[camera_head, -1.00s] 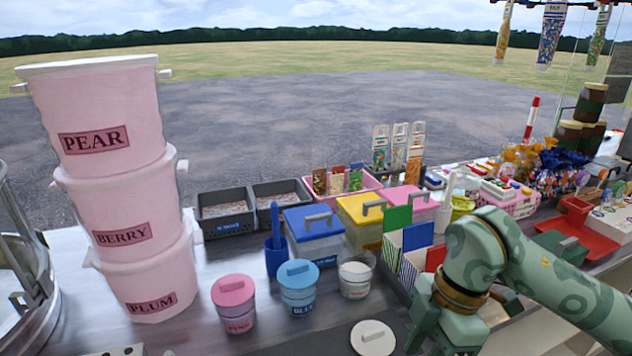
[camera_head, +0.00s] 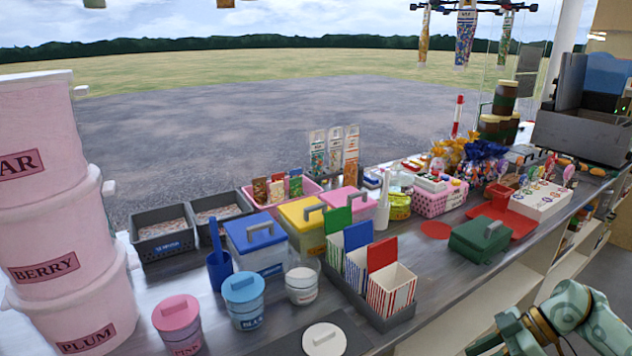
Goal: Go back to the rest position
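My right arm (camera_head: 568,318) is green with brass rings and shows at the bottom right, in front of the counter's front edge. My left arm and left gripper are not in view. Nothing is seen held.
The counter (camera_head: 455,276) holds stacked pink tubs (camera_head: 60,235) at left, a pink-lidded jar (camera_head: 178,325), a blue-lidded jar (camera_head: 244,302), an open jar (camera_head: 302,284) and a loose white lid (camera_head: 324,340). Striped boxes (camera_head: 390,290) and a green box (camera_head: 480,240) stand near the front edge.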

